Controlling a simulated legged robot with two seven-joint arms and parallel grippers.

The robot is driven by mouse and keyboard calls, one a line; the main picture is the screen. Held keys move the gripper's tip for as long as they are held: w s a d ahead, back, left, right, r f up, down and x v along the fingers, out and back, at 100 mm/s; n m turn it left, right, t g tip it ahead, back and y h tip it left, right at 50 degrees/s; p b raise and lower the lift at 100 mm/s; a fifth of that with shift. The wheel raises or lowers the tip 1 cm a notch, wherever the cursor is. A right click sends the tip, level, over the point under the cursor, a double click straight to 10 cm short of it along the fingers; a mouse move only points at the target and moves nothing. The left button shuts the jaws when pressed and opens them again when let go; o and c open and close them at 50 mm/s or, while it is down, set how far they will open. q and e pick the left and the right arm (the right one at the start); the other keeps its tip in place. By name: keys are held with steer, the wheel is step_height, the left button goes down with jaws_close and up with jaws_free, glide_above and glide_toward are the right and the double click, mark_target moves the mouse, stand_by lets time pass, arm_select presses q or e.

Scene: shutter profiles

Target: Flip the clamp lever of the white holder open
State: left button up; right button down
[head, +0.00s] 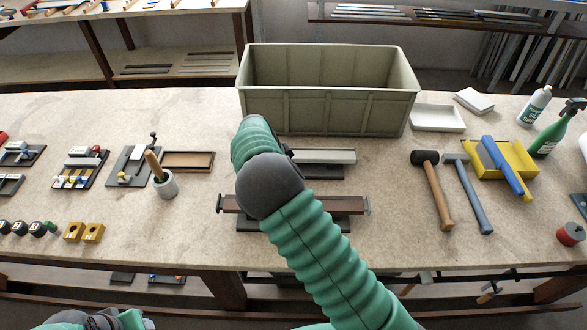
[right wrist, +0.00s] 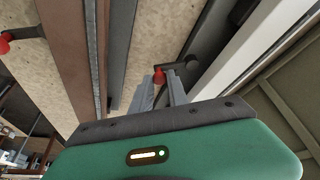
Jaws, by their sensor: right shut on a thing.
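The white holder (head: 325,156) lies behind my right forearm in the head view, a long pale profile on a dark base. In the right wrist view the white profile (right wrist: 262,48) runs diagonally at the right. Its dark clamp lever (right wrist: 195,70) ends in a red tip (right wrist: 160,76). My right gripper (right wrist: 164,90) is shut on the lever at its red tip. The head view hides this gripper behind my arm. My left gripper is not visible; only parts of my left arm show at the bottom left.
A brown profile (head: 345,205) on its dark base lies in front of the white holder; it also shows in the right wrist view (right wrist: 75,55). A large grey-green crate (head: 325,115) stands behind. Mallets (head: 433,190) lie at right. A cup (head: 166,186) stands at left.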

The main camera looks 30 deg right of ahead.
steer(key=shift+w+a+r+m+g+p, duration=0.15)
steer(key=shift+a+m+p, duration=0.1)
steer(key=shift+m, duration=0.2)
steer(key=shift+w+a+f+m+g+p, duration=0.1)
steer(key=shift+a+m+g+p, duration=0.1)
steer(key=shift+m, duration=0.25)
steer(key=c, duration=1.3)
jaws_free()
steer(key=shift+a, duration=0.1)
steer(key=v, duration=1.6)
steer(key=shift+w+a+r, duration=0.15)
steer(key=shift+a+r, duration=0.05)
steer(key=shift+r, duration=0.1)
